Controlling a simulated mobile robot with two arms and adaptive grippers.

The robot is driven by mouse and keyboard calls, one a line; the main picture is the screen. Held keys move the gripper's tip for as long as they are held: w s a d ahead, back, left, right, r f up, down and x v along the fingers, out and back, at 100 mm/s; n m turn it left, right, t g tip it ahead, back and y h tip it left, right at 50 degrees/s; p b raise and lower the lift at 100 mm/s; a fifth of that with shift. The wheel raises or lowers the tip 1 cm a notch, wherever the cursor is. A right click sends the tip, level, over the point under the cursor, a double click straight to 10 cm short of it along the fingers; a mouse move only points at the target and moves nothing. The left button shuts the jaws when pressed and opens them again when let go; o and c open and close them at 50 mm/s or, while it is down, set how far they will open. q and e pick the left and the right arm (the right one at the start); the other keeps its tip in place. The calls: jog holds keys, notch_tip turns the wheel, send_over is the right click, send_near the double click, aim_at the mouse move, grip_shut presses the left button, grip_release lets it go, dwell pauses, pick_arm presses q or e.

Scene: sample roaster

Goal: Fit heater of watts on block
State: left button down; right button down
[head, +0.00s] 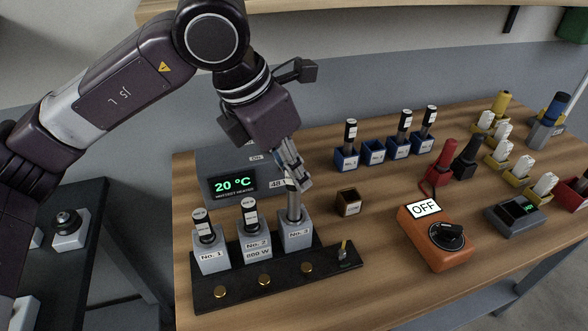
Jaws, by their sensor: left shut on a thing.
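A black base (285,276) carries three grey blocks in a row, labelled No. 1 (209,257), No. 2 (257,245) and No. 3 (298,235). Black-topped pieces with white labels stand in No. 1 (204,231) and No. 2 (250,215). My left gripper (293,178) is directly above No. 3, shut on a grey rod-shaped heater (294,207). The heater is upright, its lower end at the top of No. 3; how deep it sits I cannot tell. A partly covered tag beside the fingers reads "48". A small plate before No. 2 reads 000 W.
A grey unit showing 20 °C (234,184) stands behind the blocks. Several blue holders (347,160) stand at the back; one is without an upright piece. A small brown box (348,203) and an orange switch box reading OFF (433,246) are to the right.

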aim_at(287, 184)
jog(key=shift+d, duration=0.3)
pick_arm(q)
jog(key=shift+d, duration=0.1)
pick_arm(e)
jog(key=shift+f, duration=0.25)
pick_arm(q)
jog(key=shift+f+b, duration=0.1)
jog(key=shift+b, duration=0.3)
pick_arm(e)
jog(key=shift+s+a+f, duration=0.1)
jog(key=shift+a, duration=0.05)
